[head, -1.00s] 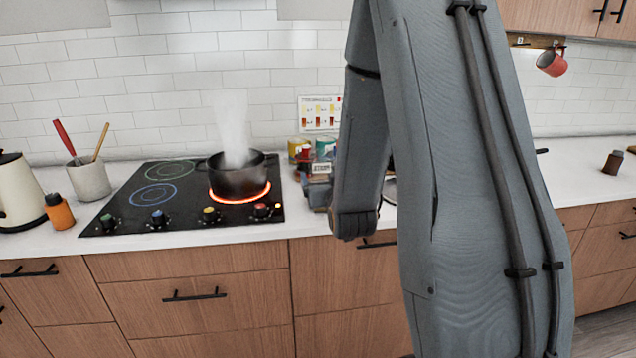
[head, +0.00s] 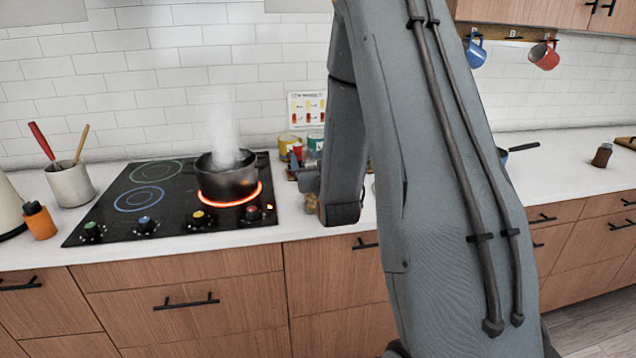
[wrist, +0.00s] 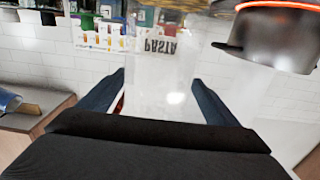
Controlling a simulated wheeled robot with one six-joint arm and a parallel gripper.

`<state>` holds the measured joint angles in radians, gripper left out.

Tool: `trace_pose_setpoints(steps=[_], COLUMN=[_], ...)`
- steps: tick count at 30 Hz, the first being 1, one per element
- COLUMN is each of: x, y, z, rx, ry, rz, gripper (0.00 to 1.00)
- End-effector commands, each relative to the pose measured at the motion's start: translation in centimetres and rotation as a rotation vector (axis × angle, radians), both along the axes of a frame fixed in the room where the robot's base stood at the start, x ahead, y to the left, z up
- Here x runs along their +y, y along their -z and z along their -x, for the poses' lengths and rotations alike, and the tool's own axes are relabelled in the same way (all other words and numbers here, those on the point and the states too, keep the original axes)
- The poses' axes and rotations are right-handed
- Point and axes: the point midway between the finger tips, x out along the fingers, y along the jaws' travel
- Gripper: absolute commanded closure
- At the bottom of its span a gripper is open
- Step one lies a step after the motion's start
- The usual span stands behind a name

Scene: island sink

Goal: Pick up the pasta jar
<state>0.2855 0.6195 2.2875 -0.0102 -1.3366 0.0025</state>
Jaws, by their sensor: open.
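The pasta jar (wrist: 160,47) is clear, with dark "PASTA" lettering that reads upside down in the wrist view. My gripper (wrist: 158,76) is open, with one dark blue finger on each side of the jar's clear body. I cannot tell whether either finger touches it. In the head view my arm hides most of the gripper and jar. A small yellowish-brown patch (head: 312,204) shows below the gripper there and may be part of the jar.
A steaming pot (head: 228,178) stands on the glowing burner of the black stove (head: 110,205), left of my arm. Colored cans (head: 289,144) and an orange bottle (head: 39,220) stand on the counter. Mugs (head: 544,55) hang at the upper right. The right counter has free room.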

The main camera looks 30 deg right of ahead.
Motion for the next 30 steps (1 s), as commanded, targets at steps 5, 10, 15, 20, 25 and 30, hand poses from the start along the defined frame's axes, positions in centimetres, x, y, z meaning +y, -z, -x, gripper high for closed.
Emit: trace_pose_setpoints(steps=[5, 10, 15, 20, 25, 30], x=[-1.3, -1.7, -1.9, -1.9, -1.9, -1.9], y=[-0.1, 0.0, 0.1, 0.1, 0.1, 0.1], z=[-2.1, -3.5, -3.7, -3.6, -3.6, -3.6], rx=[0.0, 0.0, 0.0, 0.0, 0.0, 0.0], ry=[0.002, 0.003, 0.005, 0.005, 0.005, 0.005], rz=[0.0, 0.0, 0.0, 0.0, 0.0, 0.0], gripper=[0.16, 0.16, 0.16, 0.29, 0.58, 0.86])
